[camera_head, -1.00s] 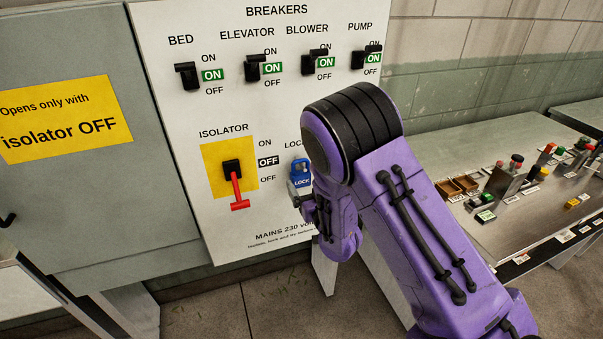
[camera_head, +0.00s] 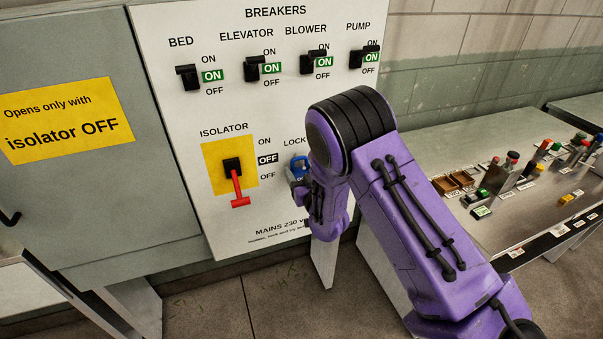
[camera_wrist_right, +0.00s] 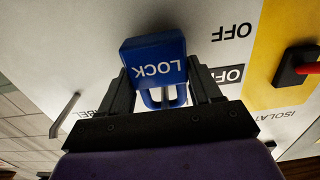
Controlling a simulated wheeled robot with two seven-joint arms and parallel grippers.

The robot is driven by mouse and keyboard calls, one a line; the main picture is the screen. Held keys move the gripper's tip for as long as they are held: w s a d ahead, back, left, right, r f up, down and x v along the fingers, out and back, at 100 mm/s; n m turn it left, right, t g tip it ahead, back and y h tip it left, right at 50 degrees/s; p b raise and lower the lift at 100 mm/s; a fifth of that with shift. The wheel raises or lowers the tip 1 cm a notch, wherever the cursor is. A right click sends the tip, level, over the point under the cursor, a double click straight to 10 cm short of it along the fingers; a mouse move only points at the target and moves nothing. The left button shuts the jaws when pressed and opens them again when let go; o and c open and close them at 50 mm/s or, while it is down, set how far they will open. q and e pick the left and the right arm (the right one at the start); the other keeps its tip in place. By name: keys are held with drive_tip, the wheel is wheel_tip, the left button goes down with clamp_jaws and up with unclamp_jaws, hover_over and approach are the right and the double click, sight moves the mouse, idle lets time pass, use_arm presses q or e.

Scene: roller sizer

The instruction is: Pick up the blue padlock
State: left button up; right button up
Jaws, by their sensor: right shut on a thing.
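The blue padlock (camera_head: 299,165) is at the right side of the white breaker panel, under the partly covered "LOCK" lettering, and is partly hidden by my right arm in the head view. In the right wrist view the padlock (camera_wrist_right: 155,60) shows its white LOCK word upside down, with its shackle toward my wrist. My right gripper (camera_wrist_right: 157,85) is shut on the padlock, with one dark finger on each side of it. My left gripper is in neither view.
The isolator's red handle (camera_head: 238,186) points down on a yellow plate, left of the padlock. A metal peg (camera_wrist_right: 65,114) juts from the panel in the wrist view. Breaker switches (camera_head: 252,67) line the panel top. A control desk (camera_head: 470,240) stands at right.

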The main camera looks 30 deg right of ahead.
drive_tip(key=shift+r+b, duration=0.35)
drive_tip(key=shift+r, duration=0.3)
drive_tip(key=p+v, duration=0.3)
drive_tip(key=v, duration=1.5)
drive_tip(key=shift+d, duration=0.15)
